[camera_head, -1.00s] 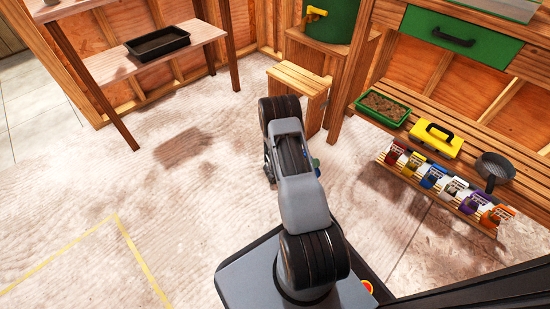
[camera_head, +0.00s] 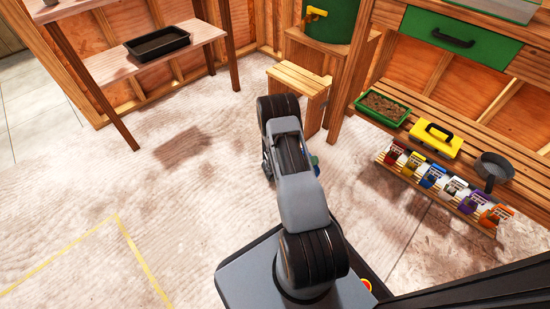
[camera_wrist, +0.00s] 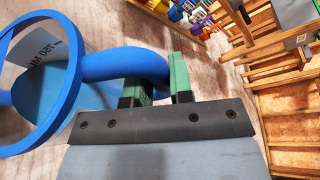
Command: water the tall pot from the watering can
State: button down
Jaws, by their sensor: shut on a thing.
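The blue watering can (camera_wrist: 105,65) fills the left of the wrist view, with a round blue hoop and a thick curved handle. My gripper (camera_wrist: 160,84) has its green fingers closed around that handle. The can's lower part is cut off or hidden behind the gripper body. In the head view my own arm hides the gripper and nearly all of the can; only a small blue bit shows beside the arm. I see no tall pot in either view.
A wooden stool (camera_head: 298,82) stands beyond my arm, near a green barrel (camera_head: 333,22) with a yellow tap. A bench at right holds a green tray (camera_head: 382,108), yellow box (camera_head: 436,139) and dark pan (camera_head: 493,168). Shelves with a black tray (camera_head: 157,43) stand left. Floor between is clear.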

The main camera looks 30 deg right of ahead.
jog(key=shift+n+g+h, duration=0.3)
jog(key=shift+n, duration=0.4)
jog(key=shift+w+a+r+p, duration=0.2)
jog(key=shift+w+r+p, duration=0.5)
jog(key=shift+w+r, duration=0.8)
dwell(2.0)
